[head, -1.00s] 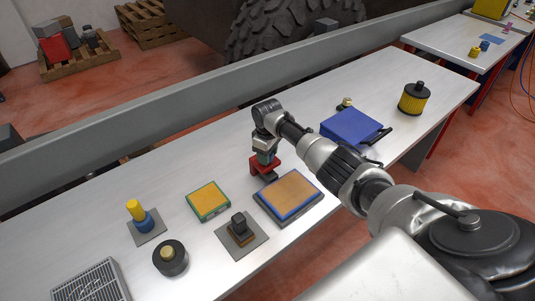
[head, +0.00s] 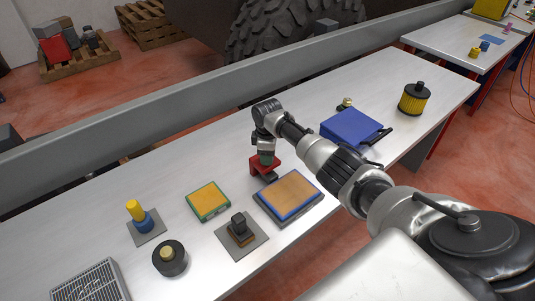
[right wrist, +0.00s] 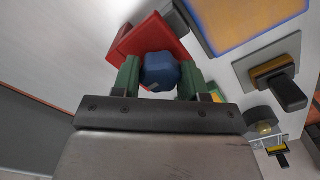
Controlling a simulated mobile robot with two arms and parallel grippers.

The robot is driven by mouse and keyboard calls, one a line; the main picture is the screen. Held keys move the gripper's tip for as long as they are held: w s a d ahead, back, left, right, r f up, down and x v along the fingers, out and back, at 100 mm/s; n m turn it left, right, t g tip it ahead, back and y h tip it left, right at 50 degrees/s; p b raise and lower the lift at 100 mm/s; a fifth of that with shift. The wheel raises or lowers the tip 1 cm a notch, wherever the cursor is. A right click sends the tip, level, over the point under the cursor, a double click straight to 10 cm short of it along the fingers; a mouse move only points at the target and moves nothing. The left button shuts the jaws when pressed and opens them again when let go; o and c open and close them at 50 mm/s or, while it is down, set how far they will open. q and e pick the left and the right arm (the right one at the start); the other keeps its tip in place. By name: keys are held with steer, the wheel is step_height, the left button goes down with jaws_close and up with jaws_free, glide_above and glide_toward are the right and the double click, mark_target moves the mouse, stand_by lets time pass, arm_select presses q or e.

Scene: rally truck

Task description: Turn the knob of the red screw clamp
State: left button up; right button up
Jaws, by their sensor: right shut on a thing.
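The red screw clamp (head: 258,166) stands on the white workbench beside the orange, blue-edged panel. In the right wrist view its red body (right wrist: 150,38) sits behind a blue faceted knob (right wrist: 161,71). My right gripper (head: 266,160) points down onto the clamp from above. In the right wrist view its two green fingers (right wrist: 160,78) sit on either side of the knob and are shut on it. The knob is mostly hidden by the gripper in the head view. My left gripper is not in view.
The orange panel (head: 290,192) lies close to the clamp. A green-edged panel (head: 208,201), a black block on a grey plate (head: 240,230) and a blue-yellow peg (head: 141,215) are nearby. A blue box (head: 350,127) and yellow filter (head: 414,99) stand farther right.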

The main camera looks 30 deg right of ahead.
steer(key=shift+s+a+f, duration=0.1)
steer(key=shift+s+f, duration=0.1)
steer(key=shift+f, duration=0.15)
steer(key=o, duration=0.9)
steer(key=shift+w, duration=0.15)
steer(key=shift+o, duration=0.2)
steer(key=shift+r, duration=0.1)
steer(key=shift+r, duration=0.1)
step_height(320, 180, up, 11)
steer(key=b, duration=0.1)
steer(key=shift+f, duration=0.2)
